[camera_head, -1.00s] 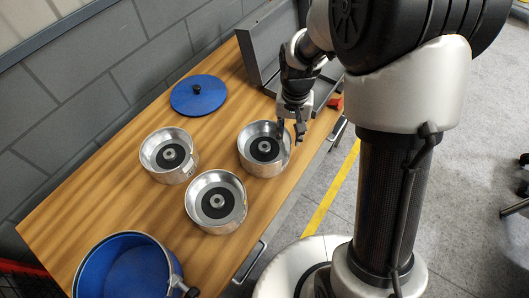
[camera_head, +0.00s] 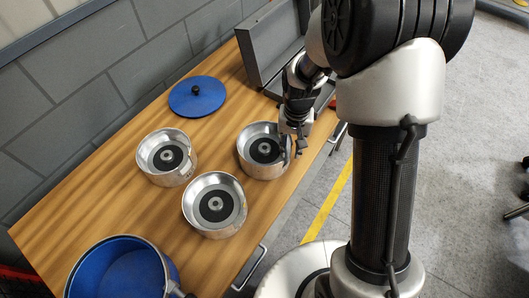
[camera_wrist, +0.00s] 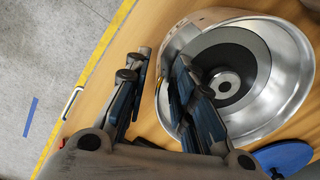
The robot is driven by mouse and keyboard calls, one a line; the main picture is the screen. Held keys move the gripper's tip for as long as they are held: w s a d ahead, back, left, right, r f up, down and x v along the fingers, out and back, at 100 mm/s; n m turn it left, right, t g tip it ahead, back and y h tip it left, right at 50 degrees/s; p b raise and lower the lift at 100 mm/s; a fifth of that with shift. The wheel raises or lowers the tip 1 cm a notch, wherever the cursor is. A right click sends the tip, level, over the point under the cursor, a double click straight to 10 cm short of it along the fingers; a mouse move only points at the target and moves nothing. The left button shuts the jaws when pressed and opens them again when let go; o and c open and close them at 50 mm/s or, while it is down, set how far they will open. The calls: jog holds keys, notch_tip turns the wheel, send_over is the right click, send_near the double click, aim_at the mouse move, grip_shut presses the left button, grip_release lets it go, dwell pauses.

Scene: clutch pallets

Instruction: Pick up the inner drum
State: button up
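Three silver metal drums with black discs and central hubs stand upright on the wooden table: the right drum (camera_head: 248,167), the left drum (camera_head: 167,178) and the front drum (camera_head: 214,230). My gripper (camera_head: 293,149) is at the right side of the right drum, pointing down at its rim. In the wrist view, my gripper (camera_wrist: 160,62) is open, one finger over the inside of a drum (camera_wrist: 272,120) and the other outside its wall. The rim lies between the fingers. Whether they touch the wall cannot be told. Part of the near wall is hidden by the fingers.
A blue pot (camera_head: 171,268) stands at the table's front left. A blue lid (camera_head: 184,104) with a black knob lies behind the drums. Bare table (camera_head: 100,195) lies left of the drums.

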grip_shut()
dwell(0.8)
jog(key=shift+w+r, duration=0.15)
jog(key=shift+w, duration=0.05)
